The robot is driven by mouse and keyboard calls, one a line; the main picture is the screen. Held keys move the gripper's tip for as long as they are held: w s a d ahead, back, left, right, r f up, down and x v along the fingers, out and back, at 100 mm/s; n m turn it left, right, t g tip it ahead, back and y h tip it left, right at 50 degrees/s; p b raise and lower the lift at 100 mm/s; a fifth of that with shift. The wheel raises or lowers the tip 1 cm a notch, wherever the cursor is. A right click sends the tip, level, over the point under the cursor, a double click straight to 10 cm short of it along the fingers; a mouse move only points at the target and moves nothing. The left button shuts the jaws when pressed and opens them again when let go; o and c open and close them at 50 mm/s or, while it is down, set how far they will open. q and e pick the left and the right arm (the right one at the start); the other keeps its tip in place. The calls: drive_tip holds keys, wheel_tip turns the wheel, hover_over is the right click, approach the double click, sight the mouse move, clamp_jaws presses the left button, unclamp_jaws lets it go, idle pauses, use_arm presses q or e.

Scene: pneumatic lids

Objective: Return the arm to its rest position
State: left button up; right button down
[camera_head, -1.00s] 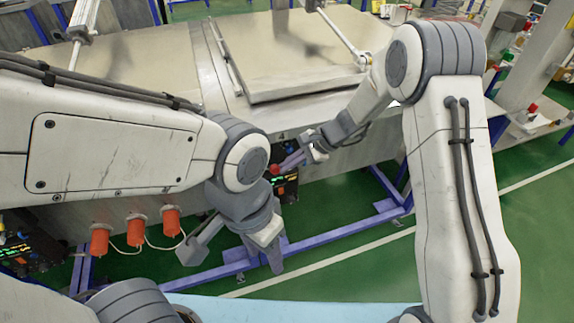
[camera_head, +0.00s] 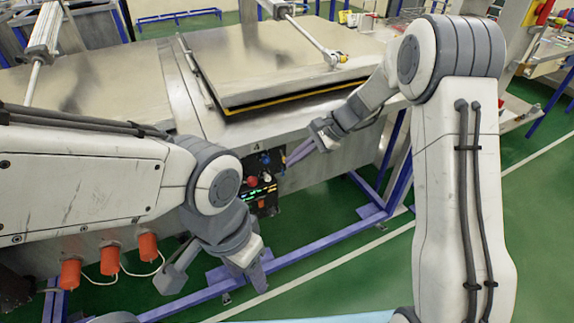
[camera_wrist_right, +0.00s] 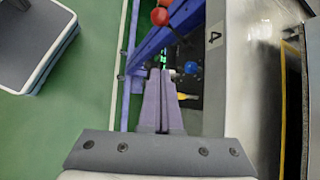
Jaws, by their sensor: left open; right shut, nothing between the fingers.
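My right gripper (camera_head: 288,160) is shut and empty, in front of the tank wall and to the right of the control panel (camera_head: 266,201). The panel carries a red knob (camera_head: 252,182) and a blue knob (camera_head: 266,160), under the number 4. In the right wrist view the shut fingers (camera_wrist_right: 153,75) point at the panel, with the red knob (camera_wrist_right: 160,16) ahead and the blue knob (camera_wrist_right: 192,67) to the right. My left gripper (camera_head: 215,280) is open and empty, low in front of the tank. The right lid (camera_head: 290,62) shows a yellow-black strip under its raised front edge.
Orange cylinders (camera_head: 109,260) with cables stick out of the tank front near my left arm. A blue frame rail (camera_head: 310,253) runs low along the tank. Green floor (camera_head: 540,230) is open at the right. A pneumatic rod (camera_head: 310,40) joins the lid.

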idle(0.4)
drive_tip(key=s+a+r+n+g+h+p, duration=0.1)
drive_tip(key=s+a+r+n, duration=0.15)
drive_tip(key=s, duration=0.35)
drive_tip(key=s+a+r+n+g+h+p, duration=0.1)
drive_tip(key=s+a+r+n+h, duration=0.2)
drive_tip(key=s, duration=0.4)
drive_tip(key=s+a+r+n+p, duration=0.1)
drive_tip(key=s+r+n, duration=0.2)
drive_tip(key=s+n, duration=0.25)
drive_tip(key=s+d+r+n+t+h+p, duration=0.1)
drive_tip(key=s+d+n, duration=0.4)
drive_tip(key=s, duration=0.9)
drive_tip(key=r+n+h, duration=0.1)
drive_tip(key=n+h, duration=0.1)
drive_tip(key=n, duration=0.1)
drive_tip(key=shift+d+n+h+p, duration=0.3)
drive_tip(key=shift+d+p, duration=0.05)
drive_tip(key=shift+p, duration=0.05)
idle(0.5)
